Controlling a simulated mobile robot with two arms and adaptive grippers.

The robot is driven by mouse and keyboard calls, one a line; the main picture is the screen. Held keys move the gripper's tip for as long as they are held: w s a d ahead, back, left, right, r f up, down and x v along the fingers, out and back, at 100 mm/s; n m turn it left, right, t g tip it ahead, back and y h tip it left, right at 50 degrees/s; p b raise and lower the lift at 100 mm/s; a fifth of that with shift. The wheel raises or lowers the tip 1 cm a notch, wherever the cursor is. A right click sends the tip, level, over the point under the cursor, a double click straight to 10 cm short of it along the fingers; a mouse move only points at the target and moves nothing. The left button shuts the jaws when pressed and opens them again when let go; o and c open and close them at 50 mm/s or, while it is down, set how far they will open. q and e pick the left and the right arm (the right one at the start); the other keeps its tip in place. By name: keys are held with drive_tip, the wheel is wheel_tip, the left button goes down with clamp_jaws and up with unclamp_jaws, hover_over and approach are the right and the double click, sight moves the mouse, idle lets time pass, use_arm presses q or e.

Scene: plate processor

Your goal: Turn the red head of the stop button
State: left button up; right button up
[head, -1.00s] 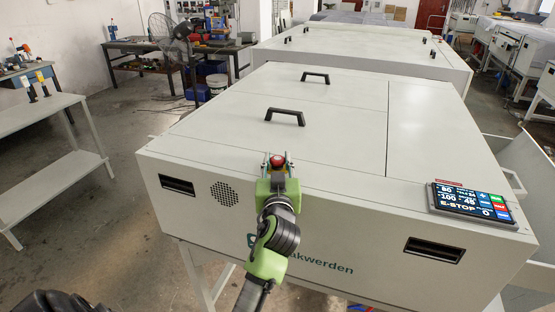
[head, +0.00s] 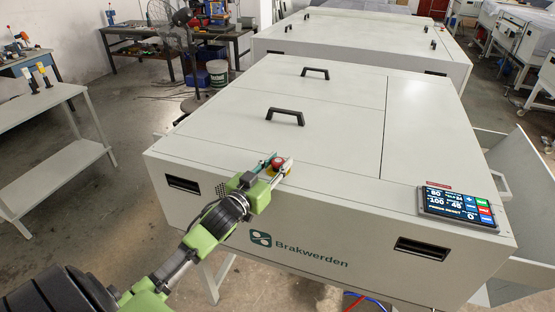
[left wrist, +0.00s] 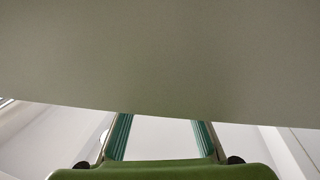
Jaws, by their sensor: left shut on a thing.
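The stop button's red head (head: 279,164) sits on the top front edge of the pale grey plate processor (head: 335,150). My left gripper (head: 277,162) comes in from the lower left, and its two fingers are shut on the red head from either side. In the left wrist view the green-padded fingers (left wrist: 162,135) show below a plain grey surface, and the red head cannot be seen there. The control screen (head: 459,205) on the machine's right is lit with small text and coloured keys. My right gripper is not in view.
Two black handles (head: 285,116) (head: 315,73) stand up from the machine's lid behind the button. A light side table (head: 40,130) stands at the left, with bare floor between it and the machine. A second machine (head: 365,45) stands behind.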

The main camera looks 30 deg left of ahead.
use_arm(q)
drive_tip(key=shift+f+h, duration=0.25)
drive_tip(key=shift+h, duration=0.05)
drive_tip(key=o, duration=1.1)
drive_tip(key=shift+w, duration=0.2)
drive_tip(key=shift+s, duration=0.1)
drive_tip(key=s, duration=1.2)
drive_tip(key=shift+w, duration=0.1)
